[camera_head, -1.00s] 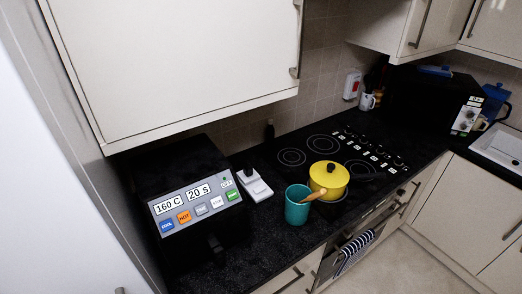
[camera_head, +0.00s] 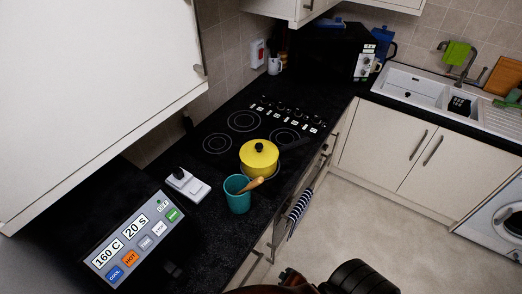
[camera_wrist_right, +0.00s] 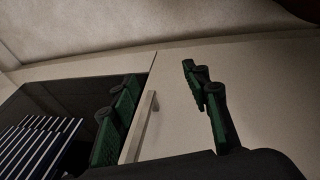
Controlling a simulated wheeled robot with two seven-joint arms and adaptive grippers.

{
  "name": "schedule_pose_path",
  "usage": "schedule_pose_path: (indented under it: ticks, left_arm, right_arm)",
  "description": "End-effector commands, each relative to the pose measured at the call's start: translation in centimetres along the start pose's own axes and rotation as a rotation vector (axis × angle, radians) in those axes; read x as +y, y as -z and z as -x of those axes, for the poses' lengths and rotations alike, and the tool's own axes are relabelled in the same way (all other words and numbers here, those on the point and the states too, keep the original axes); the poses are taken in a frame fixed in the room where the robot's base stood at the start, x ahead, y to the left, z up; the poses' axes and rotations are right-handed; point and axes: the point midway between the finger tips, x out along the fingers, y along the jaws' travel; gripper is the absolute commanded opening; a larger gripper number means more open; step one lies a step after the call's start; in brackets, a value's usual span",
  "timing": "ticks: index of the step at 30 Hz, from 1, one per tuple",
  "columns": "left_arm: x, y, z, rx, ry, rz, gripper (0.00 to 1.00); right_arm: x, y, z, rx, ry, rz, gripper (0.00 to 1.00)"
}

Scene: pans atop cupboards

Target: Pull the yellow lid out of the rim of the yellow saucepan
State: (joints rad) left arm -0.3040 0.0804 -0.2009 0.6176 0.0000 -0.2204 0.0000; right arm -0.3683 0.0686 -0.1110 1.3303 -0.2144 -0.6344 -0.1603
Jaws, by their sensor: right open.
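The yellow saucepan (camera_head: 258,171) stands on the near part of the black hob in the head view, its dark handle (camera_head: 297,143) pointing right. The yellow lid (camera_head: 266,155) sits on its top, with a black knob (camera_head: 259,146) in the middle. I cannot make out how it sits in the rim. In the right wrist view my right gripper (camera_wrist_right: 158,78) is open, its green-padded fingers apart with nothing between them, in front of a cupboard front. The pan is not in that view. My left gripper is in neither view.
A teal cup (camera_head: 238,197) with a wooden utensil (camera_head: 254,184) stands close to the pan's near left. A white block (camera_head: 187,186) and a control-panel appliance (camera_head: 135,240) are further left. A striped towel (camera_head: 299,208) hangs at the oven. The floor (camera_head: 370,215) is clear.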

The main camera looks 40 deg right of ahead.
Motion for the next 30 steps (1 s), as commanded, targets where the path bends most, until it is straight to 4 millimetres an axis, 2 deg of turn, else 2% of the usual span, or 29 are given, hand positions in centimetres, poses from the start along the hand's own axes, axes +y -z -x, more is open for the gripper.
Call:
schedule_pose_path:
  ticks: [1, 6, 9, 15, 18, 23, 26, 30]
  left_arm:
    - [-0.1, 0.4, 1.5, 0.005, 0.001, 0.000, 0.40]
    - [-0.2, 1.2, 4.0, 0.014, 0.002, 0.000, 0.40]
    - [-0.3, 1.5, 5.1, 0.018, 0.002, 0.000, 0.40]
    - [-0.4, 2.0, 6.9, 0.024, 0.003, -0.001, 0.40]
    - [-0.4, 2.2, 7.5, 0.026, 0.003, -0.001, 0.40]
    - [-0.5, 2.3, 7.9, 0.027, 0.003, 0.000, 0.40]
    - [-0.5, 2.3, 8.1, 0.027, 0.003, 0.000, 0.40]
    - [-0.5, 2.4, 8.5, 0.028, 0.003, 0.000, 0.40]
  right_arm:
    - [2.7, 2.9, 3.4, 0.027, -0.041, 0.013, 0.43]
    - [10.2, 8.7, 12.6, 0.070, -0.172, 0.051, 0.43]
    - [13.6, 10.8, 17.6, 0.083, -0.239, 0.061, 0.43]
    - [19.5, 13.5, 26.7, 0.101, -0.375, 0.083, 0.43]
    - [23.0, 14.7, 30.4, 0.102, -0.486, 0.150, 0.43]
    - [28.2, 17.0, 34.5, 0.071, -0.701, 0.353, 0.43]
    - [30.8, 18.9, 36.8, 0.029, -0.835, 0.513, 0.43]
    - [33.7, 22.5, 40.3, -0.079, -1.038, 0.813, 0.43]
